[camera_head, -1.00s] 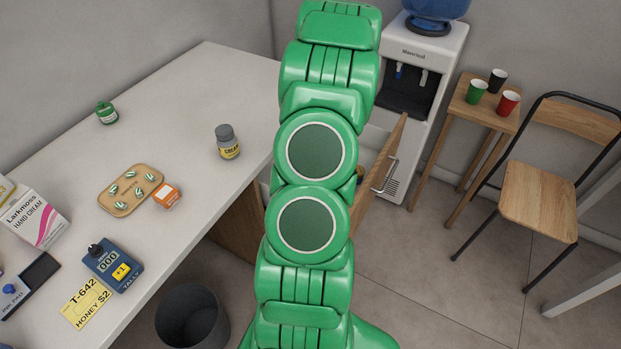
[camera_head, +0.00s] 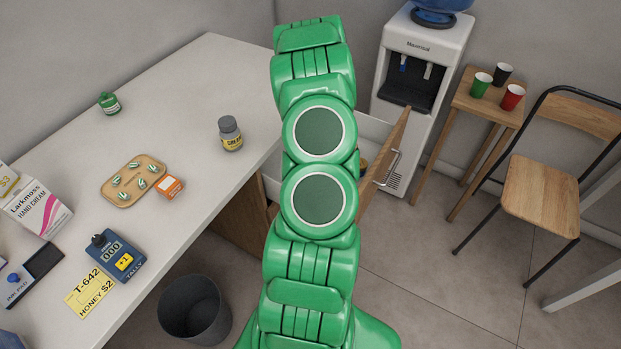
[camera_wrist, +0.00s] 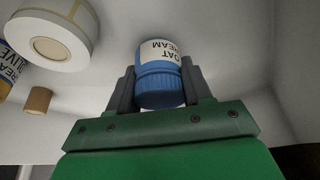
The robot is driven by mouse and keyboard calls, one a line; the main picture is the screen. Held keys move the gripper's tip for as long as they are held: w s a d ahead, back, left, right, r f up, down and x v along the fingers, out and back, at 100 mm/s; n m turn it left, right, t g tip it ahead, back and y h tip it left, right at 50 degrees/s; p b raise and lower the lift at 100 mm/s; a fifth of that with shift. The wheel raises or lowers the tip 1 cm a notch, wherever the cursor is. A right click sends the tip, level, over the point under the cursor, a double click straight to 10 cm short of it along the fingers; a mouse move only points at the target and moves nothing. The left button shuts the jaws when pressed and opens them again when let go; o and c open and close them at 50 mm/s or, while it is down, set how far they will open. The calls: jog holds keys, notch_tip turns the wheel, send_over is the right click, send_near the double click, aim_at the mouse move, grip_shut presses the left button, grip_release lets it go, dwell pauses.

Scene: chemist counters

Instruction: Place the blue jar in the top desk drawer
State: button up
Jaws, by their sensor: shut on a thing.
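The blue jar (camera_wrist: 160,85), with a ribbed blue side and a white label reading "OAT CREAM", sits between the fingers of my gripper (camera_wrist: 158,68) in the wrist view. The gripper is shut on it. White surfaces surround the jar there, seemingly the drawer's inside. In the head view the desk drawer (camera_head: 388,150) is pulled open, with a wooden front, a metal handle and a white interior. My arm hides the gripper, the jar and much of the drawer there. I cannot tell whether the jar touches the drawer bottom.
In the wrist view a white roll-like thing (camera_wrist: 55,38), a brown cylinder (camera_wrist: 38,100) and a labelled jar (camera_wrist: 10,72) are at the left. A water dispenser (camera_head: 425,45) stands behind the drawer.

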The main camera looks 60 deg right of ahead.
jog(key=shift+f, duration=0.65)
jog(key=shift+f, duration=0.1)
jog(key=o, duration=1)
jog(key=shift+o, duration=0.2)
jog(key=v, duration=1.2)
